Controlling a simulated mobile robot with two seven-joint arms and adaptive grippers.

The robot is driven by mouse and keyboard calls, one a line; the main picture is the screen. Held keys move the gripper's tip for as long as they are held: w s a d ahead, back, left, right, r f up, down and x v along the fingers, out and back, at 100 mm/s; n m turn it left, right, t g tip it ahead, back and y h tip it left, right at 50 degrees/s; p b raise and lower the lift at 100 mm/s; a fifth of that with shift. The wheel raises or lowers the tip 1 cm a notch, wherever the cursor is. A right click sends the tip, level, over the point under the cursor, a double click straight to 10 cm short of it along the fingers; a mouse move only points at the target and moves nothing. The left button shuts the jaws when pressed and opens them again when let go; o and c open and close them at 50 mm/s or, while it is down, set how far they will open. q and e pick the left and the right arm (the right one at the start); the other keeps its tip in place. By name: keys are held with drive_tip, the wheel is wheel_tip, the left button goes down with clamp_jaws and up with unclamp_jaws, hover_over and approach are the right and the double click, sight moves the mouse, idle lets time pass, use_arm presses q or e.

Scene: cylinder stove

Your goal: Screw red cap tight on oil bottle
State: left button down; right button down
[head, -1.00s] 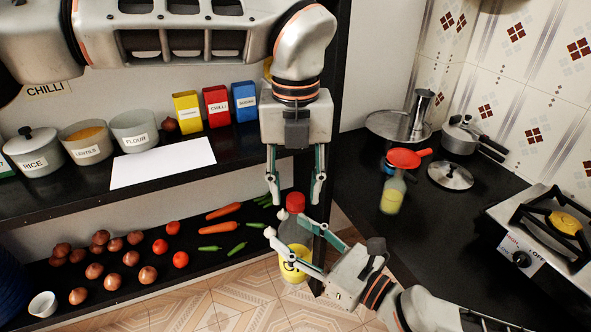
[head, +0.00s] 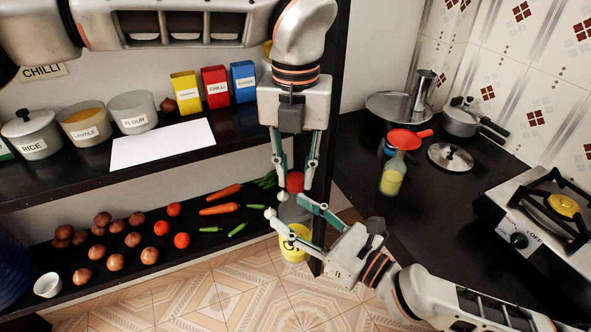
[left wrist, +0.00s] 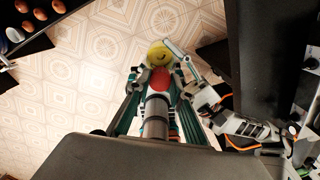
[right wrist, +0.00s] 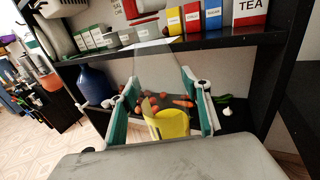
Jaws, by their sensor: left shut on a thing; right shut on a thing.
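The oil bottle (head: 294,245), clear with a yellow label, is held upright in front of the lower shelf. My right gripper (head: 287,207) is shut on its body from the right. The right wrist view shows the yellow label (right wrist: 170,123) between the fingers. The red cap (head: 295,181) sits at the bottle's top. My left gripper (head: 296,191) points down from above and is shut on the cap, a finger on each side. The left wrist view shows the cap (left wrist: 160,80) between the fingers. The cap's thread and how tightly it sits are hidden.
A glass bottle of yellow liquid (head: 391,181) with a red funnel (head: 406,139) stands on the black counter at right, near a stove (head: 535,225). Shelves at left hold pots, spice boxes and vegetables. A dark shelf post (head: 335,100) stands close behind my grippers.

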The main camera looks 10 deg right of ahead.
use_arm(q)
drive_tip(key=m, duration=0.5)
drive_tip(key=shift+m, duration=0.3)
drive_tip(key=m, duration=0.4)
drive_tip(key=c, duration=1.8)
unclamp_jaws()
drive_tip(key=shift+r, duration=2.25)
